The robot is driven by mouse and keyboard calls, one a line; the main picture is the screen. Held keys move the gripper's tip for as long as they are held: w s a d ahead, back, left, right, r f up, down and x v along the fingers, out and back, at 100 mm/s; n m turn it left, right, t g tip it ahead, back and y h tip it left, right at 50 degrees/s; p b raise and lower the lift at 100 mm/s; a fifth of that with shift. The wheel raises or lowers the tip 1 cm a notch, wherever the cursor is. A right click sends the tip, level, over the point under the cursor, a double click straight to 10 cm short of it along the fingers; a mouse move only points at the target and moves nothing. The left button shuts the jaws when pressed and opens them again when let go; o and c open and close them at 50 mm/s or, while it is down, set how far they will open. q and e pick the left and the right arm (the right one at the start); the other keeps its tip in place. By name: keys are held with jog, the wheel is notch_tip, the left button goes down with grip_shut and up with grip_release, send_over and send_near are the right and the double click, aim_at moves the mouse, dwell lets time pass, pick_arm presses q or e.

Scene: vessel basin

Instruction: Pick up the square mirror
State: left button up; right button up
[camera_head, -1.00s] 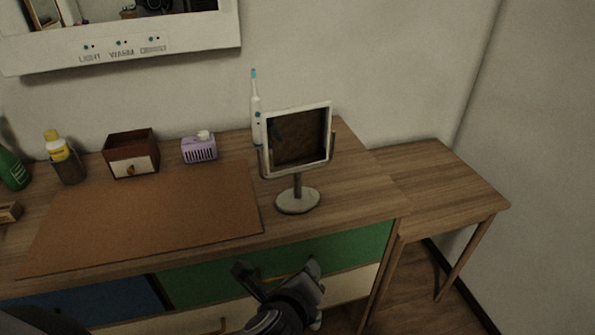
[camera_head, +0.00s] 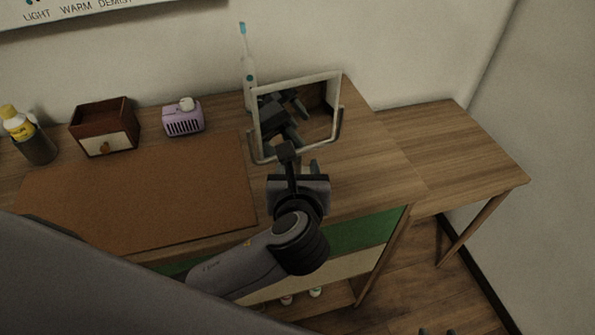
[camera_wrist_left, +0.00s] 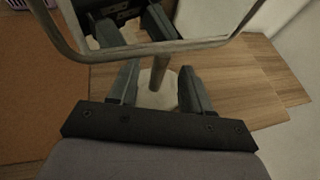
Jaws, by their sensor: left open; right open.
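The square mirror (camera_head: 335,104) stands upright on the wooden dresser top, in a pale square frame with a U-shaped holder. Its glass reflects my gripper. My left gripper (camera_head: 299,160) is open just in front of the mirror's lower part and hides its stand in the head view. In the left wrist view, the fingers of my left gripper (camera_wrist_left: 158,72) lie on either side of the mirror's stem (camera_wrist_left: 161,72), apart from it, above the round base. The dark tips of my right gripper (camera_head: 437,331) just show at the bottom edge, spread apart.
A toothbrush (camera_head: 247,70) stands close behind the mirror on the left. A brown mat (camera_head: 140,195), purple box (camera_head: 183,120), small drawer box (camera_head: 105,128) and yellow-topped bottle (camera_head: 20,125) lie further left. A bare side table (camera_head: 455,150) is at right.

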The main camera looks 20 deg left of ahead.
pick_arm(q)
jog(key=shift+x, duration=1.5)
jog(key=shift+s, duration=0.1)
grip_shut()
jog(key=shift+r, duration=0.1)
